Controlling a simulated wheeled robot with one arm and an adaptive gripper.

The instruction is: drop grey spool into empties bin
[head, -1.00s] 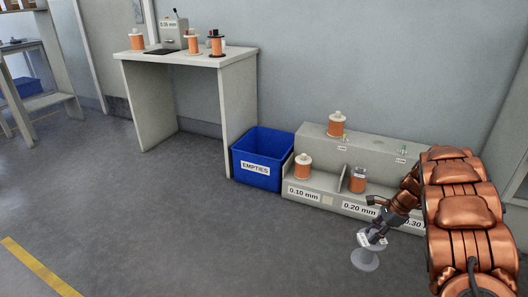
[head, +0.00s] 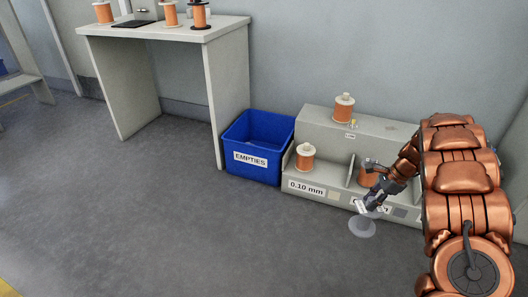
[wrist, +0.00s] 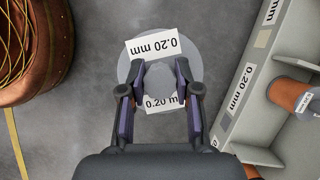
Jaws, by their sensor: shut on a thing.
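The grey spool (head: 362,226) hangs from my gripper (head: 367,207) in front of the rack in the head view, above the floor. In the wrist view the grey spool (wrist: 133,70) lies between the two fingers of my gripper (wrist: 159,82), with "0.20 mm" labels showing on it. The fingers are shut on its middle. The empties bin (head: 235,133) is a blue open-topped box with an "EMPTIES" label, on the floor left of the rack. My gripper is to the right of the bin and nearer the camera. The bin's floor is hidden.
A grey stepped rack (head: 375,127) with copper-wire spools and size labels stands right of the bin against the wall. A grey table (head: 160,35) with more spools stands left of the bin. The floor (head: 150,220) in front of the bin is clear.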

